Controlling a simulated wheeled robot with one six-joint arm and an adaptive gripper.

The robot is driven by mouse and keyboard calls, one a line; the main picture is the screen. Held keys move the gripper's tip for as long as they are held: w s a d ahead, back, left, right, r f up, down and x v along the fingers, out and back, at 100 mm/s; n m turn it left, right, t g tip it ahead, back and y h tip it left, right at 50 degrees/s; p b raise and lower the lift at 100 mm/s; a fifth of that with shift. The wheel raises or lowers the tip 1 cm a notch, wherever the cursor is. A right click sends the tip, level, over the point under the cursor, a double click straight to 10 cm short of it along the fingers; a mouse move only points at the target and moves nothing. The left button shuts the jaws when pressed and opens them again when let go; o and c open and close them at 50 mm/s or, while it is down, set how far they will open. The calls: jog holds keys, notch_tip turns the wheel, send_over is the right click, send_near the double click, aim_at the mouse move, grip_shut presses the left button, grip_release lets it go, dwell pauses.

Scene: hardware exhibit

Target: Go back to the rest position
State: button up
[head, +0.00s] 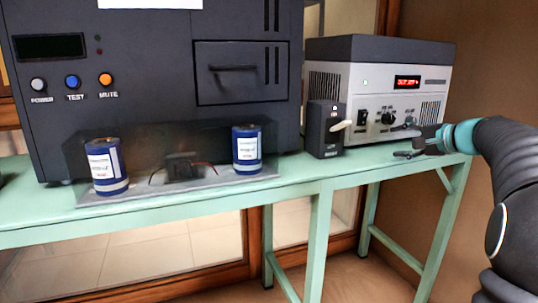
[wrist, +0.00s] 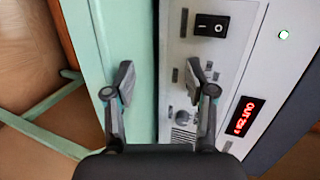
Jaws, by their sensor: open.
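My gripper (head: 418,145) is at the right end of the green table, in front of the light grey power unit (head: 395,92) with the red display. In the wrist view my gripper (wrist: 164,80) has its two fingers apart with nothing between them. The power unit's front panel (wrist: 228,70) shows there, turned on its side, with a black rocker switch (wrist: 211,24) and a lit red display (wrist: 243,115). One finger is over the table edge and the other over the panel. Whether a finger touches the panel cannot be told.
The green table (head: 225,195) also carries a small black box with a lever (head: 326,130), two blue cylinders (head: 106,166) (head: 247,148) on a grey plate, and a large dark cabinet (head: 150,70) with POWER, TEST and MUTE buttons. Open floor shows below the table.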

jog(key=s+a+f+n+g+h+p, duration=0.1)
jog(key=s+a+f+n+g, duration=0.2)
jog(key=s+a, duration=0.6)
jog(key=s+a+f+n+g+h+p, duration=0.1)
jog(key=s+a+f+n+g, duration=0.15)
jog(key=s+a, duration=0.6)
jog(key=s+a+f+n+h, duration=0.1)
jog(key=s+f+n+h, duration=0.1)
jog(key=s+f, duration=0.4)
jog(key=s+a+f+n+g+h+p, duration=0.1)
jog(key=s+f+n, duration=0.4)
jog(key=s, duration=0.9)
jog(key=shift+s+a+f+h, duration=0.3)
jog(key=shift+f+h, duration=0.5)
jog(key=shift+f, duration=0.05)
jog(key=shift+g, duration=0.25)
